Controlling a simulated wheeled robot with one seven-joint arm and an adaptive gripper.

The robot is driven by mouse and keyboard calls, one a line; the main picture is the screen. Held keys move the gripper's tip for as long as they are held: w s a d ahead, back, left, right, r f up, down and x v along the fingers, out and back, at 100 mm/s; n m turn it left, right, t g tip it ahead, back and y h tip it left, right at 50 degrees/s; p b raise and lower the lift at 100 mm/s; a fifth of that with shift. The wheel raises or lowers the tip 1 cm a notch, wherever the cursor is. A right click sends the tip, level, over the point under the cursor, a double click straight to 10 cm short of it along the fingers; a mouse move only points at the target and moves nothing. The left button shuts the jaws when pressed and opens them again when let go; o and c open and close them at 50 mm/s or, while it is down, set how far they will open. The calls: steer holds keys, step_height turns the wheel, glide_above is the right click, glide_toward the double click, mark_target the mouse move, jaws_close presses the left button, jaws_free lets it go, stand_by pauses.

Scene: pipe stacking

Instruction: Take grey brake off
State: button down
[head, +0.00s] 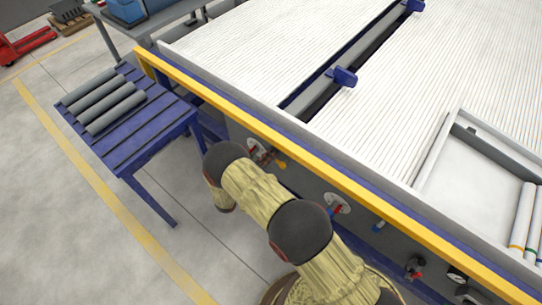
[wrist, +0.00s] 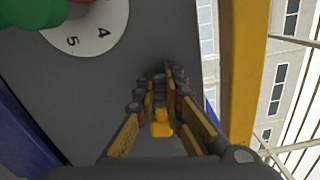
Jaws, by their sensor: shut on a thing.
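In the wrist view my gripper (wrist: 158,82) reaches toward a dark grey panel (wrist: 80,100). Its two fingers are close together around a small yellow handle-like piece (wrist: 162,124), and it is shut on that piece. What the piece joins to is hidden between the fingers. I cannot tell from the views whether it belongs to the grey brake. In the head view my arm reaches down to the machine's side panel, by a small orange-yellow part (head: 281,165). The gripper itself is not clear there.
A white dial (wrist: 90,30) with numbers and a green and red knob is close by. The yellow rail (head: 300,150) runs above the panel. Grey pipes (head: 115,112) lie on a blue table (head: 145,138). The floor between is clear.

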steer(key=shift+a, duration=0.1)
steer(key=c, duration=2)
jaws_free()
steer(key=shift+f, duration=0.1)
steer(key=shift+o, duration=0.8)
steer(key=v, duration=1.2)
